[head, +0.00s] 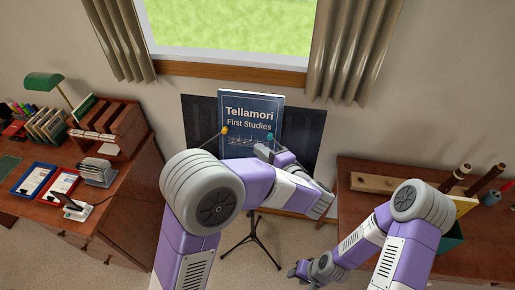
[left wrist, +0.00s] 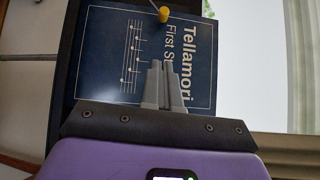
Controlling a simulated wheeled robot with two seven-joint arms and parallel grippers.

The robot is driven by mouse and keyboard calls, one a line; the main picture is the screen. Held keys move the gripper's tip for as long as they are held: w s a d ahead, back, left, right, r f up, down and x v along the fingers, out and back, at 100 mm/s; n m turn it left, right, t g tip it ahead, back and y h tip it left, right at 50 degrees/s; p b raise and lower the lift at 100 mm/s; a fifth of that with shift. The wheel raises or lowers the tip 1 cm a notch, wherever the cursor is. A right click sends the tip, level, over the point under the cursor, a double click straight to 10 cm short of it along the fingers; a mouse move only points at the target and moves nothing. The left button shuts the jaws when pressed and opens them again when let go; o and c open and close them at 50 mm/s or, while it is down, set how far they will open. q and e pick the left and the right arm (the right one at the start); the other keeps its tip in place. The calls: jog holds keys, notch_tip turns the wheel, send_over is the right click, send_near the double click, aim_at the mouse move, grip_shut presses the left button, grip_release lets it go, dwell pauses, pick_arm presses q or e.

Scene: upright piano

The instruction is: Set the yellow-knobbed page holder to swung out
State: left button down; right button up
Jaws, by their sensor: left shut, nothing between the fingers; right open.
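The dark blue book "Tellamori First Studies" (head: 250,107) stands upright on a dark music stand (head: 312,135). The yellow knob (head: 225,130) of one page holder is at the book's left edge, with its thin rod running down to the left. In the left wrist view, turned sideways, the yellow knob (left wrist: 163,14) shows beyond my fingertips, apart from them. A teal knob (head: 270,136) is on the book's right side. My left gripper (head: 262,149) is shut and empty before the book's lower right, close to the teal knob. My right gripper (head: 296,271) is open, low down, away from the stand.
A wooden desk (head: 125,185) with a green lamp, books and clipboards is at the left. A window and curtains are behind the stand. The stand's tripod (head: 252,238) rests on carpet.

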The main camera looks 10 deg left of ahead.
aim_at(228, 130)
pick_arm(q)
jog(key=x, duration=0.7)
jog(key=shift+w+a, duration=0.15)
jog(key=shift+a, duration=0.1)
jog(key=shift+w+a+p, duration=0.1)
jog(key=shift+a+p, duration=0.3)
jog(key=shift+a, duration=1.55)
pick_arm(e)
jog(key=shift+r, duration=0.5)
pick_arm(q)
jog(key=shift+r, duration=0.1)
